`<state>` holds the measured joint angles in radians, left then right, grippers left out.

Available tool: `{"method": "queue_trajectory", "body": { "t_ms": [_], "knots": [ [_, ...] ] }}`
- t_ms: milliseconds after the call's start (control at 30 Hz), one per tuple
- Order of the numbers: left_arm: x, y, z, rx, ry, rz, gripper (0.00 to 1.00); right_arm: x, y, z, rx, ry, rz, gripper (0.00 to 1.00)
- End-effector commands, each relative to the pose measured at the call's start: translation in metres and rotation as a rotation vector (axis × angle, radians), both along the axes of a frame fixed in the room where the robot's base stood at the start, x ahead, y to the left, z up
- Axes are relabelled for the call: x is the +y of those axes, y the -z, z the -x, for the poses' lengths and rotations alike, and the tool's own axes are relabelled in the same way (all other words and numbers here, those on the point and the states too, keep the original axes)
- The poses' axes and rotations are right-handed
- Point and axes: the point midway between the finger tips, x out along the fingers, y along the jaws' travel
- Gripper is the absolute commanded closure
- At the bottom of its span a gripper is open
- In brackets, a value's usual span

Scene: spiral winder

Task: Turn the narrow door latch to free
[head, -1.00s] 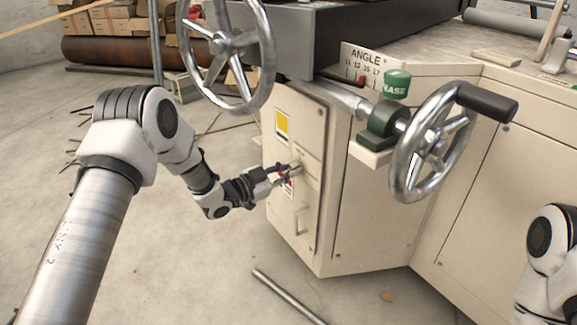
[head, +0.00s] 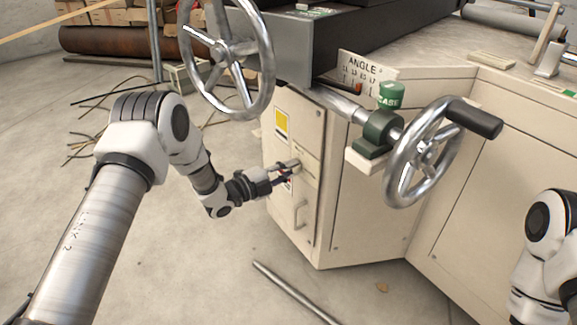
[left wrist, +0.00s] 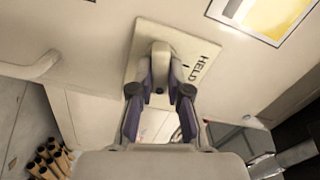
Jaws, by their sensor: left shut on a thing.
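The narrow door (head: 309,133) is a cream panel on the machine's near end, with a yellow label and a pull handle (head: 301,214). Its latch is a small pale lever on a square plate (left wrist: 198,47) marked HELD in the left wrist view. My left gripper (head: 291,170) is at the latch in the head view. In the left wrist view its two fingers (left wrist: 160,85) are shut on the latch lever (left wrist: 160,55), one on each side. The fingers hide part of the lever. My right arm shows at the right edge, but its gripper is out of view.
A large spoked handwheel (head: 226,50) hangs above and left of the door. A second handwheel (head: 424,153) with a black grip stands to its right. A metal bar (head: 292,292) lies on the floor. The floor left of the door is mostly open.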

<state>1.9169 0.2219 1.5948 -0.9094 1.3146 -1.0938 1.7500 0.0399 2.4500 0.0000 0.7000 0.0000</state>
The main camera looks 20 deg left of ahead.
Motion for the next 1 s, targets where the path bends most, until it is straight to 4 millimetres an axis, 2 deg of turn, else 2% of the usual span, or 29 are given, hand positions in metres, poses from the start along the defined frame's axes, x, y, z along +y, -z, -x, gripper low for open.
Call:
{"method": "queue_trajectory", "body": {
  "t_ms": [400,1000],
  "knots": [
    [0.0000,0.0013,0.0001,-0.150,-0.001,-0.195,1.00,0.0000,-0.0085,0.0000,0.000,0.000,0.000,1.00],
    [0.0000,0.0021,0.0001,-0.181,-0.001,-0.233,1.00,0.0000,-0.0093,0.0000,0.000,0.000,0.000,1.00]
  ]
}}
